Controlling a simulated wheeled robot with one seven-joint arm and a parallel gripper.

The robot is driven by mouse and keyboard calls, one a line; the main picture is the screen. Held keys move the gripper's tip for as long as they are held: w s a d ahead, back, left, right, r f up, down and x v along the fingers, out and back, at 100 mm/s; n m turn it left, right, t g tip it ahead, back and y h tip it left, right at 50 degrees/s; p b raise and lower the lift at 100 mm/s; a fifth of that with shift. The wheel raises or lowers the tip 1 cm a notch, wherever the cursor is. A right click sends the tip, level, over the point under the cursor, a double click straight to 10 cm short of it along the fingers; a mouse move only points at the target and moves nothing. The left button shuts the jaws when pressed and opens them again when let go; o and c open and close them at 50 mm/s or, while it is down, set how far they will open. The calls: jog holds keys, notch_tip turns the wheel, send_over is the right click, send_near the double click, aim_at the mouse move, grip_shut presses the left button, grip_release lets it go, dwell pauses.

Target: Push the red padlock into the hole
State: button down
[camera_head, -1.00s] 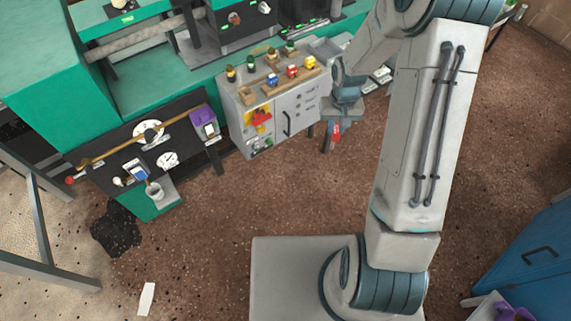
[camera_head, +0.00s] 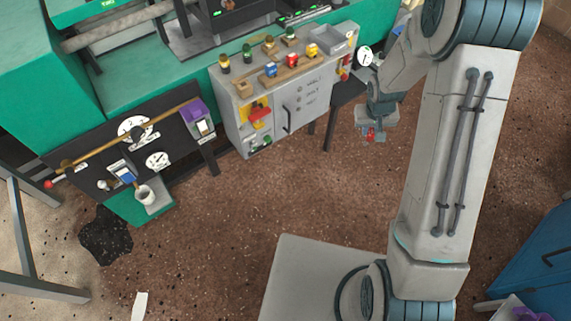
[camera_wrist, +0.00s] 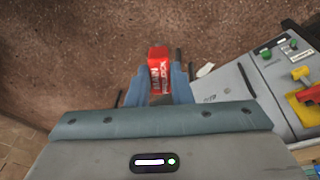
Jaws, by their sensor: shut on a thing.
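My gripper (camera_head: 373,133) is shut on a red padlock (camera_wrist: 159,70) with white lettering on its face. The padlock sits between the blue-grey fingers in the wrist view, above the brown floor. In the head view the padlock (camera_head: 371,135) shows only as a small red patch under the gripper, to the right of the grey cabinet (camera_head: 311,107) and apart from it. I cannot make out which opening is the hole.
The cabinet top holds blue, red and yellow padlock-like pieces on a wooden strip (camera_head: 294,68), and its front has a red-and-yellow switch (camera_head: 259,112). A white dial (camera_head: 364,56) is behind my gripper. A dark gauge panel (camera_head: 95,172) stands left. Open floor (camera_head: 240,210) lies in front.

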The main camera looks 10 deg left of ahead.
jog(key=w+a+f+n+t+y+b, duration=0.2)
jog(key=w+a+f+n+t+b, duration=0.15)
jog(key=a+f+b, duration=0.4)
jog(key=w+a+f+n+t+y+b, duration=0.2)
jog(key=a+f+n+t+b, duration=0.25)
jog(key=f+b, duration=0.6)
jog(key=s+a+f+n+y+b, duration=0.2)
jog(key=a+y+b, duration=0.3)
jog(key=b, duration=0.5)
jog(key=s+a+f+n+t+y+b, duration=0.1)
jog(key=s+a+f+n+y+b, duration=0.2)
jog(key=a+b, duration=0.6)
jog(key=shift+s+f+n+y+b, duration=0.3)
jog(key=shift+s+y+b, duration=0.35)
jog(key=shift+y, duration=0.65)
jog(key=shift+s+r+t, duration=0.1)
jog(key=shift+s+t, duration=0.05)
jog(key=shift+t, duration=0.15)
jog(key=shift+b, duration=0.3)
